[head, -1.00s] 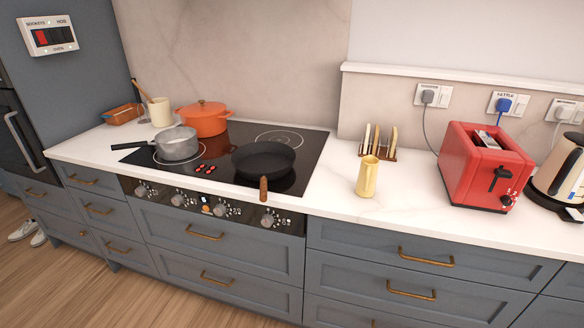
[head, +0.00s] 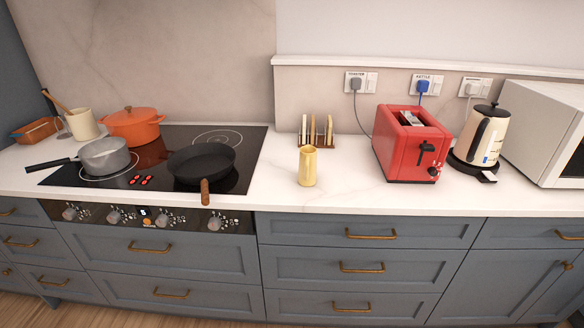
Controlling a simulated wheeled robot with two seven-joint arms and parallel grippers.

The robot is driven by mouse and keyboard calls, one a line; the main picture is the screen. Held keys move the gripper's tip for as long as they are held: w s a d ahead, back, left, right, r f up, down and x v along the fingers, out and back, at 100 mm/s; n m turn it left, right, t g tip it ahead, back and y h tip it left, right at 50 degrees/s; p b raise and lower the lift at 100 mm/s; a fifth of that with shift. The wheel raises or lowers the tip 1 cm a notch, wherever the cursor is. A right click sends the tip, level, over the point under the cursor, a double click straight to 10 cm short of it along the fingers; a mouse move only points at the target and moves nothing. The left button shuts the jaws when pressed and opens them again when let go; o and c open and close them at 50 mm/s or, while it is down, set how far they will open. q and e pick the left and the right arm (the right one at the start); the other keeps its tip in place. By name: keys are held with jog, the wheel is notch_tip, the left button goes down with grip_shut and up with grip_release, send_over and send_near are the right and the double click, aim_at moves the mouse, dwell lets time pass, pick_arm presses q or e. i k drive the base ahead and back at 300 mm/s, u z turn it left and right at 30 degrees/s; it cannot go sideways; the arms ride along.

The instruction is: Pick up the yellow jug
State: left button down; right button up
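The yellow jug (head: 307,167) stands upright on the white worktop (head: 335,198), near its front edge, between the hob and the red toaster. Its handle is hard to make out from this side. Neither of my grippers shows in the head view, and nothing touches the jug.
A toast rack (head: 318,132) stands just behind the jug. The red toaster (head: 396,150) is to its right, then the kettle (head: 484,140) and a white microwave (head: 540,130). Left, a black frying pan (head: 201,161) sits on the hob (head: 245,150), its handle pointing forward. Worktop beside the jug is clear.

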aim_at(307, 177)
jog(key=z, duration=0.05)
jog(key=k, duration=0.65)
jog(key=u, duration=0.7)
jog(key=i, duration=1.05)
jog(key=z, duration=0.1)
